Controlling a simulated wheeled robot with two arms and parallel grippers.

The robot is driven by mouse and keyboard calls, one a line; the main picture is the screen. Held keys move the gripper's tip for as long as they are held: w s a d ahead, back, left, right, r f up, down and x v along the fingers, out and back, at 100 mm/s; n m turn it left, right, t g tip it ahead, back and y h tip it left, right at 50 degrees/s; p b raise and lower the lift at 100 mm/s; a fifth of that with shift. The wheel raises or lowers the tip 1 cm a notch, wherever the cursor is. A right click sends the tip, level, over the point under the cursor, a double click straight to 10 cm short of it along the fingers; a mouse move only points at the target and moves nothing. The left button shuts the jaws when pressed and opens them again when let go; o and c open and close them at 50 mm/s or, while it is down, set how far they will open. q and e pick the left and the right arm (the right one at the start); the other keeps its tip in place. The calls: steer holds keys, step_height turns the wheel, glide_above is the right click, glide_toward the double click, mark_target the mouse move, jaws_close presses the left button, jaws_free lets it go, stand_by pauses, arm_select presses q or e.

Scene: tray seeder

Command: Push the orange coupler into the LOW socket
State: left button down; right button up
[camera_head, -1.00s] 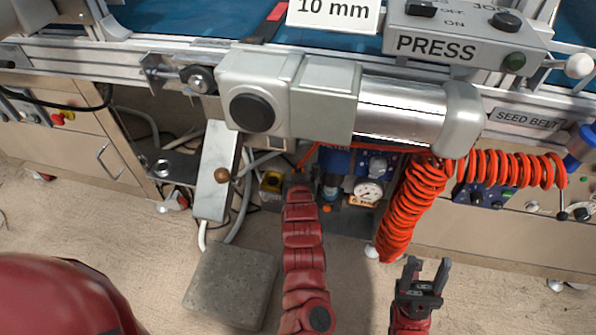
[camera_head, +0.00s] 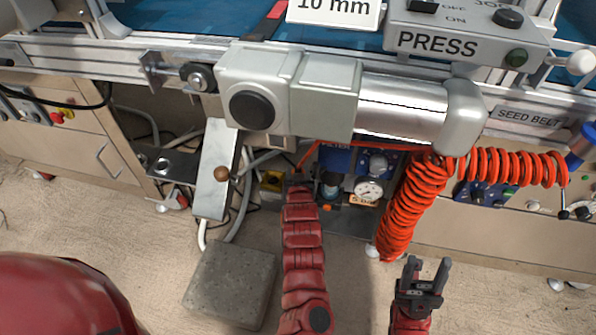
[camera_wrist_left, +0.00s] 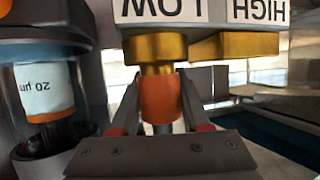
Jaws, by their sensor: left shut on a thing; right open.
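The orange coupler (camera_wrist_left: 160,98) stands upright between the fingers of my left gripper (camera_wrist_left: 161,112) in the left wrist view. That gripper is shut on it. The brass LOW socket (camera_wrist_left: 155,47) is directly above, under the upside-down LOW label (camera_wrist_left: 165,9). The coupler's top meets the narrower brass neck below the socket; I cannot tell how far it is in. In the head view my left gripper (camera_head: 298,184) reaches under the machine, its tips and the coupler hard to make out. My right gripper (camera_head: 427,272) is open and empty at the lower right.
The brass HIGH socket (camera_wrist_left: 236,46) is beside the LOW one. A filter bowl (camera_wrist_left: 45,92) marked 20 µm stands close on the left. In the head view an orange coiled hose (camera_head: 412,205) hangs near my right gripper. A pressure gauge (camera_head: 368,191) is behind.

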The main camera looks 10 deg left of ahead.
arm_select(q)
steer(key=shift+f, duration=0.3)
steer(key=shift+c, duration=1.5)
jaws_free()
